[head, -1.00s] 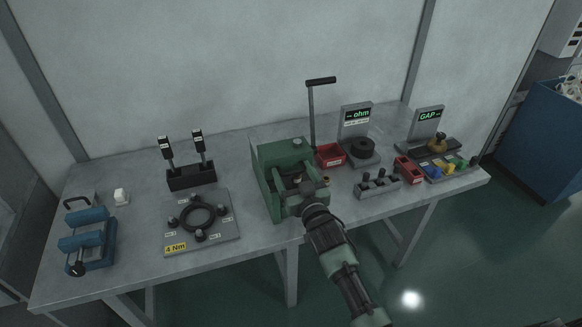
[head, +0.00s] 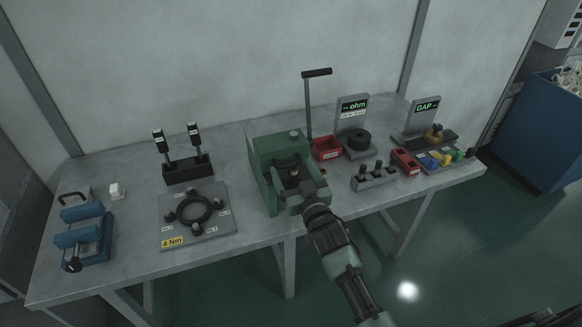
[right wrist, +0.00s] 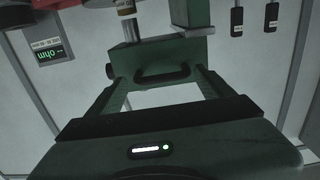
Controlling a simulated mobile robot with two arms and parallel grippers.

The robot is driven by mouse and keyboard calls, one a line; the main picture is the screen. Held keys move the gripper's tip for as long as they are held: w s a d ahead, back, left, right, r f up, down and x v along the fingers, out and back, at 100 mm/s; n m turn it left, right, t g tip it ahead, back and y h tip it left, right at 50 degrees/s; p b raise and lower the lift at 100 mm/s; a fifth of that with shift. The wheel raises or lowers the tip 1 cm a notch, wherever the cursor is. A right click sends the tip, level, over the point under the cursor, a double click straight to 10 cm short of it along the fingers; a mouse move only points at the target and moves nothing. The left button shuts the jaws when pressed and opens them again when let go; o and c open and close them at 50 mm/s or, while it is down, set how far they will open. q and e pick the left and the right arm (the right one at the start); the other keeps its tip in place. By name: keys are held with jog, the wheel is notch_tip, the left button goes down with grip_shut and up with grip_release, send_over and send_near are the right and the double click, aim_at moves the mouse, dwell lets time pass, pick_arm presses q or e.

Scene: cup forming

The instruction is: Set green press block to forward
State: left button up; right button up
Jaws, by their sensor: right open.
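The green press (head: 262,160) stands at the middle of the table, with a tall black-gripped lever (head: 308,105) beside it. Its front opening faces my right arm. In the right wrist view, upside down, a green block with a dark slotted handle (right wrist: 162,74) lies between and just beyond my fingertips. My right gripper (head: 298,190) is at the front of the press, and its two fingers stand apart in the right wrist view (right wrist: 163,88). I cannot tell whether they touch the block. The gripper hides part of the press front. My left gripper is not in view.
A red bin (head: 327,148) and the ohm stand (head: 353,113) are close right of the press. A grey peg holder (head: 374,180) is at the front right. A ring fixture plate (head: 220,225) and a blue clamp (head: 85,240) lie left.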

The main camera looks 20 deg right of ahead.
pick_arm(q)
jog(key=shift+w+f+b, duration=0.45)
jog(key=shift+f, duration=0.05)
pick_arm(e)
jog(key=s, duration=0.6)
jog(key=shift+d, duration=0.2)
